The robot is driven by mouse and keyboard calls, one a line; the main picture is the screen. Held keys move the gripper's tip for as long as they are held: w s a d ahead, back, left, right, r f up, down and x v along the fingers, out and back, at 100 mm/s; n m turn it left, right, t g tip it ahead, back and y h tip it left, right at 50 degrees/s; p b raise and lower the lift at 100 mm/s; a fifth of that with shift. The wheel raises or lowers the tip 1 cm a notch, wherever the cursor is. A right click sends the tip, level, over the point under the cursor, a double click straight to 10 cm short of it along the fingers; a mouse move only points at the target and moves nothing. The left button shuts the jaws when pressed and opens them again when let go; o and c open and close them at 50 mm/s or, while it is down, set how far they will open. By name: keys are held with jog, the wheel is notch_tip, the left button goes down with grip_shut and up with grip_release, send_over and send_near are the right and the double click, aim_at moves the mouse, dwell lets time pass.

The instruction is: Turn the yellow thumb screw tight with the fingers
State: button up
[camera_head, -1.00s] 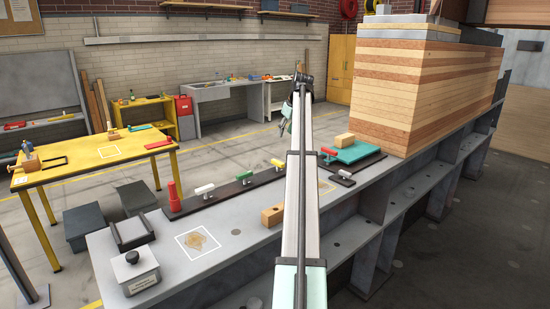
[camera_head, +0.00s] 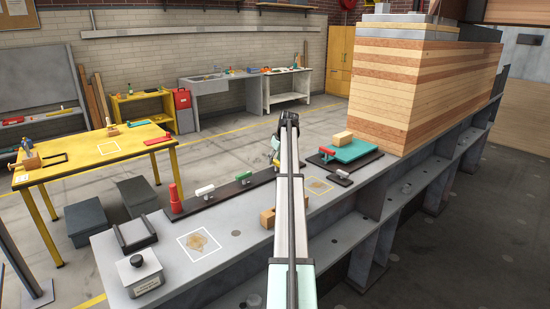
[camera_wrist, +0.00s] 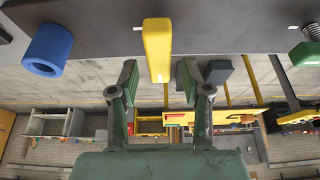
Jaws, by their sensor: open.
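The yellow thumb screw (camera_wrist: 157,48) shows in the wrist view as a long, flat-sided grip standing out from a dark grey surface (camera_wrist: 110,30). My gripper (camera_wrist: 158,80) is open, with one green finger on each side of the screw's free end. Gaps show between the fingers and the screw, and I see no contact. In the head view, my gripper (camera_head: 275,146) is mostly hidden by my arm beyond the bench's far edge.
In the wrist view, a blue cylinder (camera_wrist: 48,48) stands left of the screw and a dark spring-like part (camera_wrist: 307,52) is at right.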

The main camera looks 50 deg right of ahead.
jog(key=shift+w+f, duration=0.1)
jog(key=shift+f, duration=0.1)
grip_shut()
